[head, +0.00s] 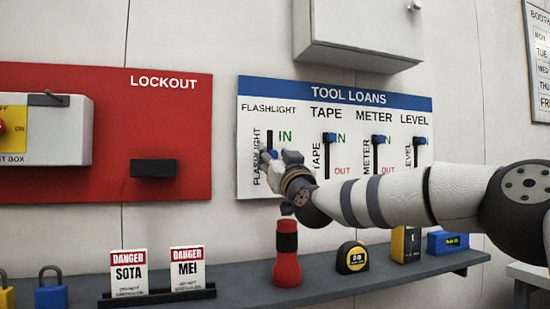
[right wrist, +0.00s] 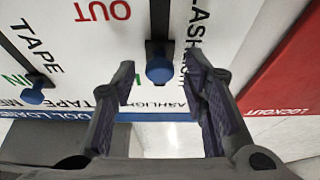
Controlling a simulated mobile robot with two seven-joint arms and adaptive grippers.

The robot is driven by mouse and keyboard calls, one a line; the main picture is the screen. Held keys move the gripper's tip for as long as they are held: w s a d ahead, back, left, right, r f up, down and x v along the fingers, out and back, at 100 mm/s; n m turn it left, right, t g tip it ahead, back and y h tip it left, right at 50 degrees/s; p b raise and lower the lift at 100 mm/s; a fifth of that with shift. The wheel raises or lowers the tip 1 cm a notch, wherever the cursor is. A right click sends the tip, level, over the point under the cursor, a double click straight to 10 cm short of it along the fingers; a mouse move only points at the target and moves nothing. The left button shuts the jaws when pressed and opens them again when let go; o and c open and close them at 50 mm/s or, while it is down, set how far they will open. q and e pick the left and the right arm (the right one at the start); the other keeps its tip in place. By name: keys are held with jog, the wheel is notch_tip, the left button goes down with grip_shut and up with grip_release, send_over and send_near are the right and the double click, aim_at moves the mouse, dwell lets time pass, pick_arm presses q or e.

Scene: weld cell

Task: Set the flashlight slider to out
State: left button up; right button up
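The white tool loans board (head: 300,185) hangs on the wall, with slots labelled IN in green and OUT in red. The flashlight slot (head: 270,139) is leftmost; its top end shows bare and dark above my right gripper (head: 270,156), which covers its lower part. In the right wrist view, upside down, the flashlight slider's round blue knob (right wrist: 158,70) appears between the two open fingers of my right gripper (right wrist: 158,65), with gaps on both sides. The knob's exact height in the slot is hard to tell. My left gripper is out of view.
The tape (head: 330,138), meter (head: 378,140) and level (head: 419,141) knobs sit high, by IN. Below, a shelf (head: 230,293) holds a red flashlight (head: 287,268), a tape measure (head: 352,257) and other tools. A red lockout board (head: 120,105) is left; a cabinet (head: 365,30) hangs above.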

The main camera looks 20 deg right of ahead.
jog(key=s, duration=1.3)
jog(key=shift+d+f, duration=0.25)
